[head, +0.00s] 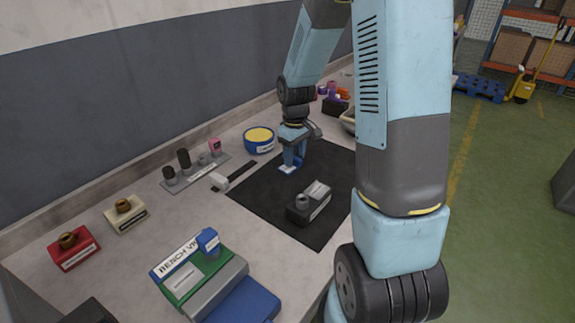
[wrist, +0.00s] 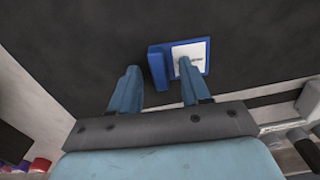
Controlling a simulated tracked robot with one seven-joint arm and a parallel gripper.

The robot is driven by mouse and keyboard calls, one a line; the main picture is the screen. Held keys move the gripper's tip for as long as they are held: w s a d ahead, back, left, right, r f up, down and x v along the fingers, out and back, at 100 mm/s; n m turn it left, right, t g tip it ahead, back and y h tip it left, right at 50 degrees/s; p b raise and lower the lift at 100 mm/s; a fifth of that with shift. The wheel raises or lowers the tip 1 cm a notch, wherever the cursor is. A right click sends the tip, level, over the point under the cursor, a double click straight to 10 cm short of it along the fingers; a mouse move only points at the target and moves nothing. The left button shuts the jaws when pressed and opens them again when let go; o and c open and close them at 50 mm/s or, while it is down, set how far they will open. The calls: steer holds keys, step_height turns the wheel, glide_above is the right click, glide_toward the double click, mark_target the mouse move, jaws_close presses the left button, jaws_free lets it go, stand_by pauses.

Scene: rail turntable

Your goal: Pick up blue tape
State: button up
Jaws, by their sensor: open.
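A small blue item with a white label, seemingly the blue tape (wrist: 204,47), lies on the black mat in the wrist view. It has a raised blue part (wrist: 157,70) on its left side. It shows small and partly hidden under my gripper in the head view (head: 287,170). My gripper (wrist: 157,75) is open, fingers pointing down at the mat. In the wrist view the right fingertip overlaps the white label and the left fingertip is left of the raised part. I cannot tell whether the fingers touch it.
A grey and black device (head: 310,203) stands on the black mat (head: 262,198) near the gripper. A blue bowl with yellow contents (head: 258,141) is by the wall. A small rack (head: 195,173) and a green and blue bench vise (head: 200,272) stand left. The mat's left part is clear.

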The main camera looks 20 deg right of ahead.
jaws_close()
stand_by(0.5)
steer(key=shift+r, duration=0.1)
